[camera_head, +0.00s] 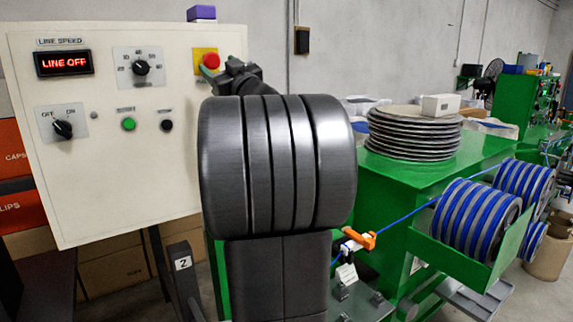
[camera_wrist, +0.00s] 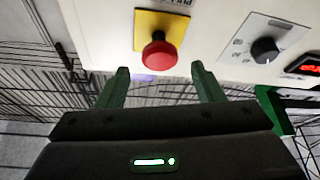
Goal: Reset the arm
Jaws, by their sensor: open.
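In the head view my arm fills the middle of the picture, and my gripper (camera_head: 208,76) shows only partly, at the red emergency-stop button (camera_head: 211,60) on its yellow plate. In the wrist view my gripper (camera_wrist: 160,87) has its two green fingers wide apart with nothing between them. The red button (camera_wrist: 158,50) stands just beyond the fingertips, in line with the gap, and looks apart from both fingers. The cream control panel (camera_head: 110,190) bears the button and a red "LINE OFF" display (camera_head: 64,63).
The panel also has a speed knob (camera_head: 141,67), an OFF/ON switch (camera_head: 63,129) and a green button (camera_head: 129,124). A purple box (camera_head: 201,13) sits on top. At right, green machinery (camera_head: 400,195) holds stacked discs (camera_head: 413,135), blue cable spools (camera_head: 473,222) and an orange clip (camera_head: 360,240).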

